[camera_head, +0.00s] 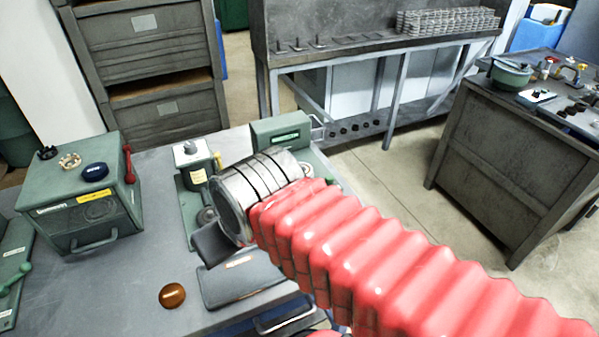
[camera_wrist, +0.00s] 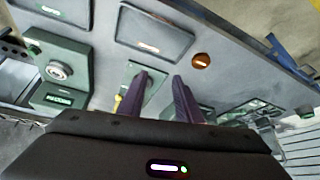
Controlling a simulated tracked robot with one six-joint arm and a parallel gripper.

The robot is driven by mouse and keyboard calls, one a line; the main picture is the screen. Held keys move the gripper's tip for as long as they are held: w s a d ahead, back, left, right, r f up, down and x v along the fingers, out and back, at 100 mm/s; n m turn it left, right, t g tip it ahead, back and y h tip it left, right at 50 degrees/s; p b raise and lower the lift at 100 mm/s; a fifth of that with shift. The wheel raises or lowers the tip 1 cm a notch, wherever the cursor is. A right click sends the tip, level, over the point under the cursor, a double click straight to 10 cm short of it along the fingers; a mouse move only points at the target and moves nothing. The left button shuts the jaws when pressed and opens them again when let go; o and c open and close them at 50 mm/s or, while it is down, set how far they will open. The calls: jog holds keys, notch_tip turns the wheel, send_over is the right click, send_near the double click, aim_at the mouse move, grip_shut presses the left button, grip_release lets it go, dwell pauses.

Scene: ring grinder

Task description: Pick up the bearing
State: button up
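A small brass-coloured ring that looks like a bearing (camera_head: 70,160) lies on top of the green box (camera_head: 82,212) at the left in the head view. A dark blue cap (camera_head: 95,171) and a black knob (camera_head: 47,152) are beside it. My gripper (camera_wrist: 162,78) shows two dark fingers spread apart in the wrist view, with nothing seen between them. It is above the bench, well to the right of the green box in the head view, where my arm hides the fingers. A silver round part (camera_wrist: 58,70) sits on a green machine in the wrist view; I cannot tell if it is a bearing.
An orange-brown disc (camera_head: 172,296) and a grey flat case (camera_head: 242,280) lie on the grey bench (camera_head: 150,262). A green device with a white top (camera_head: 192,155) stands behind my gripper. A red lever (camera_head: 128,164) is on the green box's right side. Bench space left of the disc is clear.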

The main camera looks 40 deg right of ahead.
jog(key=shift+o, duration=0.2)
jog(key=o, duration=0.3)
jog(key=shift+f, duration=0.1)
jog(key=o, duration=0.3)
jog(key=shift+w+f+m+g+y, duration=0.15)
jog(key=shift+f+m+g+y, duration=0.15)
jog(key=shift+f+m, duration=0.5)
jog(key=o, duration=0.4)
jog(key=w+f+m+y, duration=0.1)
jog(key=m, duration=0.2)
jog(key=w+d+f+m+y, duration=0.1)
jog(key=m, duration=0.2)
jog(key=w+d+f+m+y, duration=0.1)
jog(key=m, duration=0.3)
jog(key=shift+d, duration=0.2)
jog(key=shift+c, duration=0.2)
jog(key=d+f+m+t+h, duration=0.1)
jog(key=d+m+t, duration=0.3)
jog(key=d+m, duration=0.8)
jog(key=d+f+m+t+h, duration=0.2)
jog(key=d+m+t, duration=0.3)
jog(key=d+m, duration=0.8)
jog(key=d+h, duration=0.1)
jog(key=d, duration=0.2)
jog(key=shift+s+d+h, duration=0.15)
jog(key=shift+d+h, duration=0.05)
jog(key=shift+h, duration=0.2)
